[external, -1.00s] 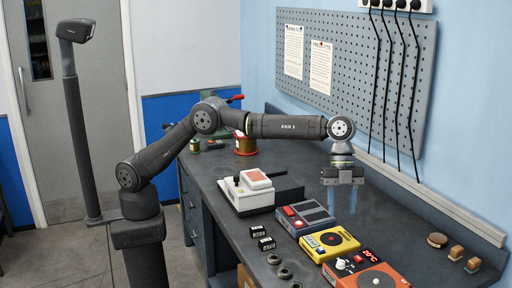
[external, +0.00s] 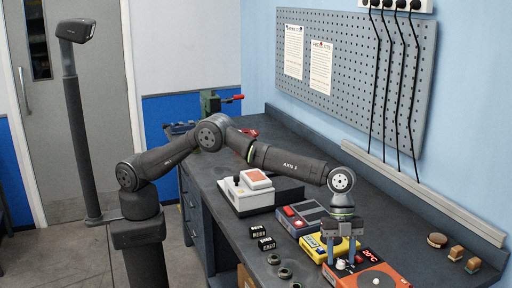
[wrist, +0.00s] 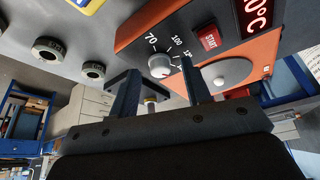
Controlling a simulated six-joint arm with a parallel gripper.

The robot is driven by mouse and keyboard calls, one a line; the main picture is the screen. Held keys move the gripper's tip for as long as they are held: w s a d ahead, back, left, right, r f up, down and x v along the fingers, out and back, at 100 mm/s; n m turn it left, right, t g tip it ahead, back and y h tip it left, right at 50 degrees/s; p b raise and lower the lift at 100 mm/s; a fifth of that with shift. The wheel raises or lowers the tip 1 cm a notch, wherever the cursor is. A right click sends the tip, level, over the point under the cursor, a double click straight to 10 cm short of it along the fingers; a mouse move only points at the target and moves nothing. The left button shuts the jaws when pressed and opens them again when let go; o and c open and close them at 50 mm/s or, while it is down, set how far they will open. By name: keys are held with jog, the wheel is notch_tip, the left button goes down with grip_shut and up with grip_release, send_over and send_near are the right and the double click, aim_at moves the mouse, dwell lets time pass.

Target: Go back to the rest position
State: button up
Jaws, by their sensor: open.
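My gripper (external: 342,253) points down at the left end of the orange hotplate unit (external: 385,268), low and close to its dial. In the wrist view my gripper (wrist: 160,82) shows two fingers spread apart with nothing between them. The white dial (wrist: 161,66) of the orange unit (wrist: 150,28) appears just beyond the fingertips, with numbers printed round it. I cannot tell whether a finger touches it. A red START button (wrist: 208,37) and a round grey plate (wrist: 220,72) are beside it.
The yellow unit (external: 313,246) and grey unit (external: 303,214) stand in line behind the orange one. A white device (external: 246,196) is further back. Black labelled blocks (external: 258,232) and dark rings (external: 274,259) lie left. Small pieces (external: 456,253) lie right, beneath the pegboard wall.

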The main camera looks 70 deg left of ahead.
jog(key=shift+s+f+n, duration=0.15)
jog(key=shift+n, duration=0.65)
jog(key=n+t, duration=0.2)
jog(key=n, duration=0.2)
jog(key=shift+s+h, duration=0.15)
jog(key=shift+h, duration=0.15)
jog(key=shift+s+d+n+t+y, duration=0.1)
jog(key=shift+n+t+y, duration=0.4)
jog(key=shift+n, duration=1.3)
jog(key=shift+s+n+t+y, duration=0.1)
jog(key=shift+n+t, duration=0.7)
jog(key=shift+n, duration=1)
jog(key=shift+v, duration=1.1)
